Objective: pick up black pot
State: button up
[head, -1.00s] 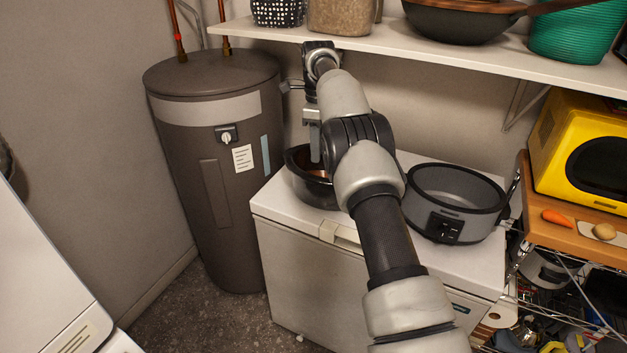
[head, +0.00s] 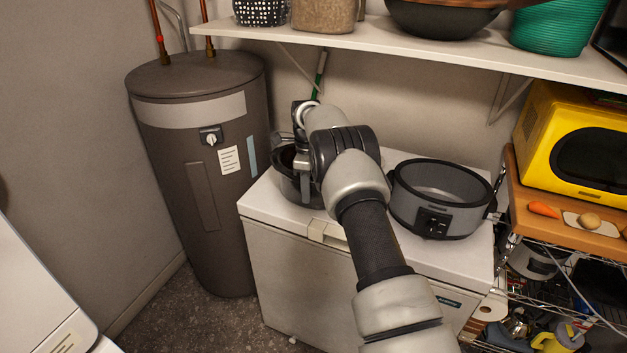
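The black pot (head: 287,188) stands on the left part of the white chest freezer's lid, partly hidden by my arm. My gripper (head: 304,180) points down at the pot, with its lower end overlapping the pot's near right side. Its fingertips are too small and too covered to tell whether they are around the rim, inside the pot or just in front of it. I cannot tell whether they are open or shut. The pot looks upright and on the lid.
A grey and black slow-cooker base (head: 440,200) stands on the freezer (head: 285,260) right of my arm. A wall shelf (head: 420,43) runs above the arm. A dark water heater (head: 205,180) stands left of the freezer. A wooden-topped rack (head: 560,225) with a yellow microwave (head: 550,125) is at right.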

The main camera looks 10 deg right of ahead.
jog(key=shift+f, duration=0.45)
grip_shut()
jog(key=shift+r, duration=0.1)
dwell(1.0)
jog(key=shift+w+r, duration=0.2)
